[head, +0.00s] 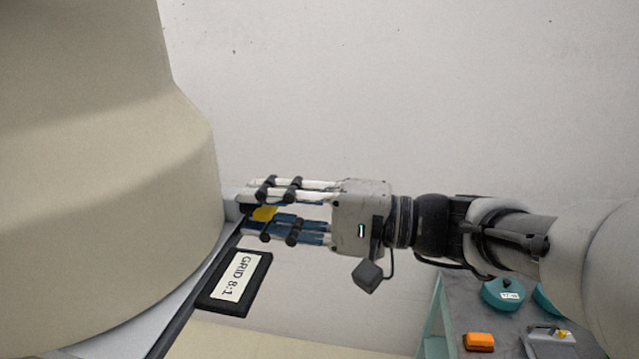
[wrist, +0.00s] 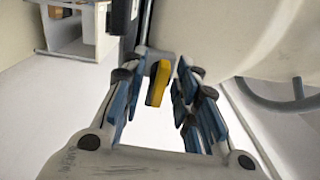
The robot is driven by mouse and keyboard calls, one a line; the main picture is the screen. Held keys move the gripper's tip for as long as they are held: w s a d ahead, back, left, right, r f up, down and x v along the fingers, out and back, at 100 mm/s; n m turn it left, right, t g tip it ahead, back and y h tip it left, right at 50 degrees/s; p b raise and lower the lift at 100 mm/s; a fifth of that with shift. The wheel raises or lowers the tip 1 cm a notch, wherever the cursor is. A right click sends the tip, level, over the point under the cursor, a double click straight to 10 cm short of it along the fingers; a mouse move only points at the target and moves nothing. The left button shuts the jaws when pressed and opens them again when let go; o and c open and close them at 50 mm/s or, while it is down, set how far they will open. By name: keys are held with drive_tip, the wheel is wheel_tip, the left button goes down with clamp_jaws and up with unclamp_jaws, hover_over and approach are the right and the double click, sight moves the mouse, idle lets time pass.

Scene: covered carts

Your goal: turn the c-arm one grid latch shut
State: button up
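The yellow latch (head: 264,213) sits at the edge of the large beige C-arm housing (head: 95,150), beside the framed plate labelled "GRID 8:1" (head: 232,282). My gripper (head: 256,211) reaches in from the right with its fingers at the latch. In the wrist view the latch (wrist: 158,83) stands as an upright yellow bar between the fingertips of my gripper (wrist: 163,76). The fingers are apart, with a narrow gap visible on each side of the latch. Contact at the tips is hard to tell. The fingers partly cover the latch in the head view.
A grey-topped cart (head: 460,290) stands at the lower right, with an orange block (head: 478,342) and teal round items (head: 503,292) on it. The wrist view shows a white shelf unit (wrist: 75,35) at upper left. A plain wall lies behind my arm.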

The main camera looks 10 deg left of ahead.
drive_tip(key=shift+c, duration=0.3)
clamp_jaws()
